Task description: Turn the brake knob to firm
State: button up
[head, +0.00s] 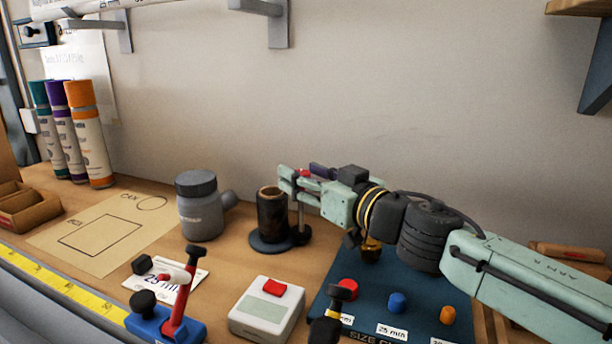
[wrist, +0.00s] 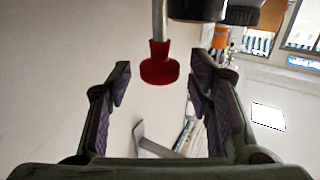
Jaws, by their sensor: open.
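The red knob (wrist: 160,66), which looks like the brake knob, tops a thin grey rod in the wrist view, where the picture appears upside down. In the head view a little red of it (head: 303,172) shows at my gripper, above a dark post (head: 301,215) beside the dark brown roll (head: 272,222). My gripper (head: 297,179) is open. In the wrist view its purple-padded fingers (wrist: 160,86) stand to both sides of the knob, with clear gaps, so they appear not to touch it. No firm marking is readable.
A grey canister (head: 200,212) stands left of the roll. In front are a white box with a red button (head: 266,312), a blue-based red lever clamp (head: 178,315) and a blue size board (head: 370,312) with coloured pegs. Marker-like tubes (head: 75,135) stand far left.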

jog(key=shift+r, duration=0.1)
jog(key=c, duration=1.1)
